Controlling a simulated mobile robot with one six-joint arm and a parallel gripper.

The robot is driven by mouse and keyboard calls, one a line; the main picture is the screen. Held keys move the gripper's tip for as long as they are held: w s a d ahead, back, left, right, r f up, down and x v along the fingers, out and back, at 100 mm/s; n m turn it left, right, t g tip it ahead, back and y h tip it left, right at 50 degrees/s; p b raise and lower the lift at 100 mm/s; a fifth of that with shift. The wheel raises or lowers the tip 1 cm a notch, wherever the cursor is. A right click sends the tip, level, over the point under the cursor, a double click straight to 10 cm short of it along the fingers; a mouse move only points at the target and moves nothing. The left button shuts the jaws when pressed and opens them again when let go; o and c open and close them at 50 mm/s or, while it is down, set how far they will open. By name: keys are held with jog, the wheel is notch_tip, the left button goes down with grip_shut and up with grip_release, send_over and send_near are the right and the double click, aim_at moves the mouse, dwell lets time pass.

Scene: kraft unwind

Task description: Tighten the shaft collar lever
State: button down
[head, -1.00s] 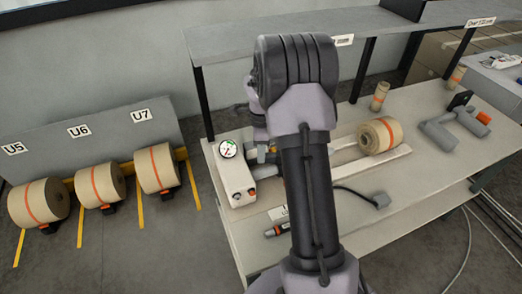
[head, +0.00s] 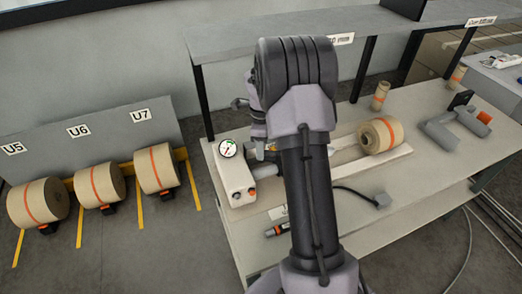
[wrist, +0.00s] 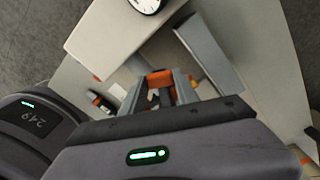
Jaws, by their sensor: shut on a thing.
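The orange shaft collar lever (wrist: 160,76) shows between the two fingers of my gripper (wrist: 157,88) in the wrist view. The gripper is shut on it, and the fingers partly cover it. The collar itself is mostly hidden. In the head view, a small bit of orange (head: 271,147) shows beside my arm, right of the gauge box. The cream gauge box (head: 236,176) stands on the bench with a round dial (head: 227,148) on top. It also shows in the wrist view (wrist: 112,32).
A kraft roll (head: 380,136) lies on the bench (head: 418,183) right of my arm. A shelf (head: 300,50) overhangs the back. Several rolls rest at the left rack.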

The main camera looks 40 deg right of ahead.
jog(key=w+d+m+b, duration=0.2)
jog(key=d+m+b, duration=0.2)
jog(key=m, duration=0.8)
jog(key=shift+d, duration=1.15)
jog(key=shift+d+r+m, duration=0.1)
jog(key=shift+m, duration=0.2)
jog(key=c, duration=0.9)
grip_release()
jog(key=shift+s, duration=0.1)
